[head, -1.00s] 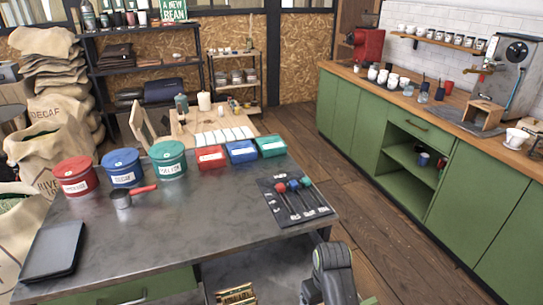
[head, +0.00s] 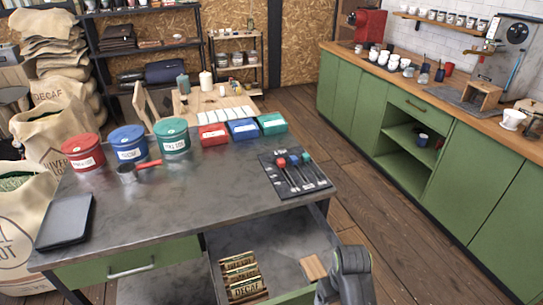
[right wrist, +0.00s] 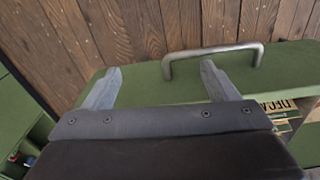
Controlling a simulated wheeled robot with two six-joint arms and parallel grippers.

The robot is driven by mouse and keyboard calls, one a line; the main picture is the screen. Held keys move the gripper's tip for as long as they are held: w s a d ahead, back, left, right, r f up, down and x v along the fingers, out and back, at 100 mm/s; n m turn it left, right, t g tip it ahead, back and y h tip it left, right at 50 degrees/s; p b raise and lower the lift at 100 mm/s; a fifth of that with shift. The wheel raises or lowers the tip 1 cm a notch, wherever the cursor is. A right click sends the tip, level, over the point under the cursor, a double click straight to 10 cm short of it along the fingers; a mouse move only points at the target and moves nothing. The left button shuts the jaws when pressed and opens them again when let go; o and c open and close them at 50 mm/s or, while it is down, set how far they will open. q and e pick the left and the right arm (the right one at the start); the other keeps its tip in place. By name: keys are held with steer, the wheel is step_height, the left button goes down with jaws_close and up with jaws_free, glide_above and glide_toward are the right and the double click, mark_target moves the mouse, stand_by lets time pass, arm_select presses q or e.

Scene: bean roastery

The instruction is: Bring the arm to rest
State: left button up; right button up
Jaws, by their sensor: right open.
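My right arm (head: 350,275) comes in at the bottom right of the head view, over the edge of an open drawer (head: 285,248) under the grey table. Its fingers cannot be made out there. In the right wrist view my right gripper (right wrist: 161,70) has its two fingers wide apart with nothing between them. They lie over the green drawer front (right wrist: 150,88), close to its metal handle (right wrist: 212,49). Whether they touch it I cannot tell. My left gripper is in neither view.
The drawer holds a rack of labelled cards (head: 243,275) and a small wooden block (head: 314,267). The table (head: 200,195) bears canisters, coloured boxes, a dark tool mat (head: 292,173) and a black laptop-like slab (head: 64,221). Open floor (head: 370,220) separates it from the green counter (head: 440,165).

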steer(key=s+d+r+m+t+h, duration=0.1)
steer(key=s+d+r+m+t, duration=0.15)
steer(key=s+d, duration=0.65)
steer(key=s+d+r+m+t+h, duration=0.1)
steer(key=s+d+r, duration=0.3)
steer(key=s, duration=0.9)
step_height(320, 180, down, 25)
steer(key=d+g, duration=0.2)
steer(key=s+a+f+y, duration=0.1)
steer(key=s+f, duration=1.4)
steer(key=f, duration=0.2)
steer(key=shift+s+g, duration=0.15)
steer(key=shift+g, duration=0.3)
steer(key=shift+c, duration=0.4)
